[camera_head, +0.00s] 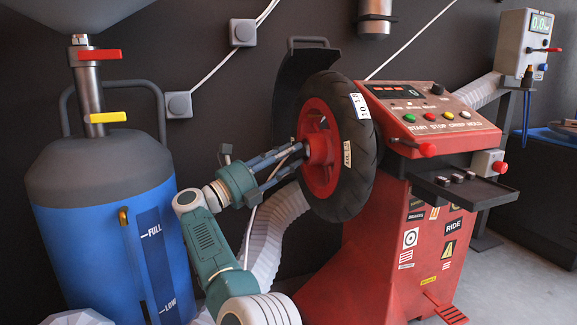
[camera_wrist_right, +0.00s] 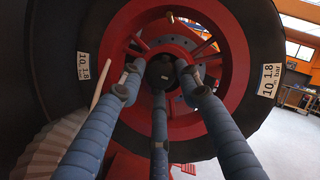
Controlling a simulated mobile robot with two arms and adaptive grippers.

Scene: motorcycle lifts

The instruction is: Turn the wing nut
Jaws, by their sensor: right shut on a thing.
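The wheel of the machine has a black tire (camera_head: 355,165) and a red rim (camera_head: 318,178). Its red hub (camera_head: 322,148) faces my right gripper (camera_head: 297,152), whose blue fingers reach to the centre from the left. In the right wrist view, the three fingers of the gripper (camera_wrist_right: 160,76) close around a dark piece at the hub centre, the wing nut (camera_wrist_right: 160,68). The fingers hide much of it, and its wings cannot be made out. The right gripper is shut on it. My left gripper is not in view.
The red machine (camera_head: 385,250) carries a control panel (camera_head: 425,110) and a small dark tray (camera_head: 462,185) at the right. A blue tank (camera_head: 85,240) with yellow and red handles stands left of my arm. A pale corrugated hose (camera_head: 275,230) runs behind the arm.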

